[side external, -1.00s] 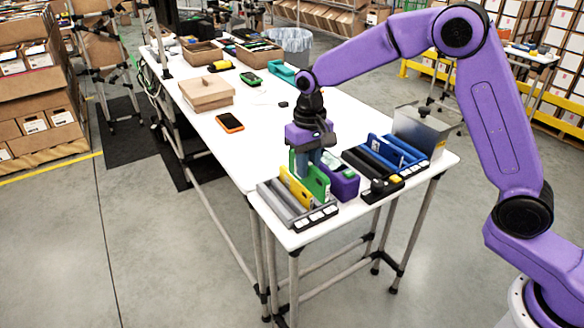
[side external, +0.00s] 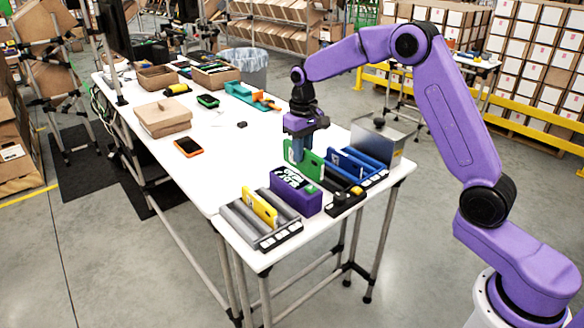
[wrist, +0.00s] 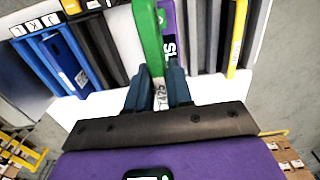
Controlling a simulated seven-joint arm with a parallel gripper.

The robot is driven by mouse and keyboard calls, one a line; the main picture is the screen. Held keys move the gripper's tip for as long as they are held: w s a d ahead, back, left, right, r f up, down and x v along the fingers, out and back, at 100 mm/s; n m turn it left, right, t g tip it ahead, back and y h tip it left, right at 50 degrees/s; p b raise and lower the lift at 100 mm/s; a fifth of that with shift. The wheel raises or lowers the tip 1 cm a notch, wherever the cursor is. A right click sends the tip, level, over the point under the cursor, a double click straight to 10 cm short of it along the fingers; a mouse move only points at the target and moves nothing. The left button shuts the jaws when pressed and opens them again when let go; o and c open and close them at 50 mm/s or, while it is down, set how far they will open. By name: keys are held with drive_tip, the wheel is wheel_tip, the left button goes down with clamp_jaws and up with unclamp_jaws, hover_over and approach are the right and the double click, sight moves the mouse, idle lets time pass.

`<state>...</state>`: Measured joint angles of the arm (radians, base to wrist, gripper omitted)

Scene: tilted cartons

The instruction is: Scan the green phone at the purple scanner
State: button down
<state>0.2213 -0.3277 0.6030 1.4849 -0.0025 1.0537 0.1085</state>
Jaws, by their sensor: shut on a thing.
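My gripper (side external: 298,152) is shut on the green phone (side external: 314,168), which stands upright on edge between the fingers. The phone is beside the purple scanner (side external: 296,193), on the side toward the blue rack. The scanner has a dark top with white markings. In the wrist view, the fingers (wrist: 158,88) pinch the green phone (wrist: 148,35) at its near end, and the purple scanner (wrist: 169,22) shows just right of it. The two look very close; I cannot tell whether they touch. The phone's lower edge is hidden behind the scanner in the side view.
A grey rack (side external: 240,226) holds a yellow phone (side external: 259,205) at the front. A blue rack (side external: 374,166) with a blue phone (side external: 343,164) stands right of the gripper, near a metal box (side external: 383,138). An orange-edged phone (side external: 188,147) lies on the white table (side external: 215,180).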

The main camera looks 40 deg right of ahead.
drive_tip(key=w+d+f, duration=0.1)
drive_tip(key=w+d, duration=0.2)
drive_tip(key=d, duration=0.4)
drive_tip(key=shift+s+f, duration=0.1)
drive_tip(key=shift+f, duration=4.5)
wheel_tip(320, 180, up, 6)
